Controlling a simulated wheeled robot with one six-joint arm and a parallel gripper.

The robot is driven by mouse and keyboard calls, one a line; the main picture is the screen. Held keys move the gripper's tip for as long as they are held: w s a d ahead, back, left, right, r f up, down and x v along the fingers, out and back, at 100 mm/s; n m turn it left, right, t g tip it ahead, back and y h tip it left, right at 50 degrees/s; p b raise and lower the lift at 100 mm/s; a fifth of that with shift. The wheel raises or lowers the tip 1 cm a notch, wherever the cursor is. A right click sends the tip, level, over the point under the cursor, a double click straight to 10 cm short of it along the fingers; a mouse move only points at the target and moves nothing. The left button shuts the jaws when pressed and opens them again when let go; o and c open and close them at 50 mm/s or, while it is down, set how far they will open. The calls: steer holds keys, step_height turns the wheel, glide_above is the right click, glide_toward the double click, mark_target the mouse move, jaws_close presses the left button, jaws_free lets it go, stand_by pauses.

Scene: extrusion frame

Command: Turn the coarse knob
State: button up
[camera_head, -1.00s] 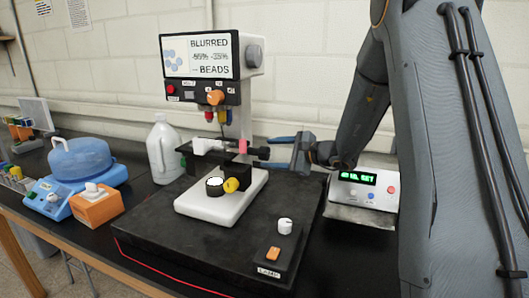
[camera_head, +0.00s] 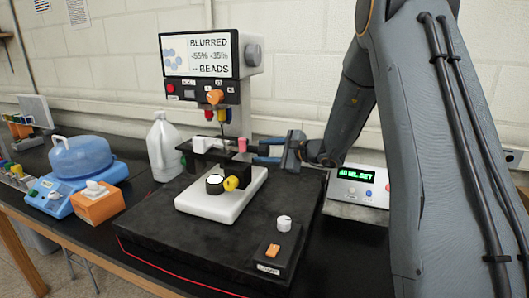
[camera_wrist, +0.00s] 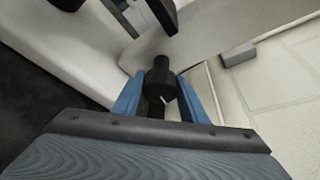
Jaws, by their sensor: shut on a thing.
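The microscope stands on a white base (camera_head: 222,207), with a screen (camera_head: 196,55) above it reading "BLURRED" and "BEADS". My gripper (camera_head: 262,151) reaches in from the right at the microscope's right side. In the wrist view its blue fingers (camera_wrist: 162,102) are shut on a black knob (camera_wrist: 161,77), one on each side. No label on this knob can be read. In the head view the fingers largely hide the knob. A yellow knob (camera_head: 231,183) and a dark round part with a white top (camera_head: 214,184) sit low on the front.
A pink piece (camera_head: 242,145) stands close left of my fingertips. An orange knob (camera_head: 215,97) is on the upper panel. A lamp box (camera_head: 275,249) lies at the front right. A box with a green display (camera_head: 358,187) stands behind right. A white jug (camera_head: 163,147) is left.

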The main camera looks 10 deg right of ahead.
steer(key=shift+m, duration=0.3)
steer(key=shift+m+g, duration=0.9)
steer(key=shift+m, duration=0.3)
steer(key=shift+w+m+g+y+p, duration=0.1)
steer(key=shift+m+g+y+p, duration=0.65)
steer(key=shift+m, duration=0.45)
steer(key=o, duration=1)
steer(key=shift+d, duration=0.1)
steer(key=shift+b+v, duration=1.2)
steer(key=shift+v, duration=2.7)
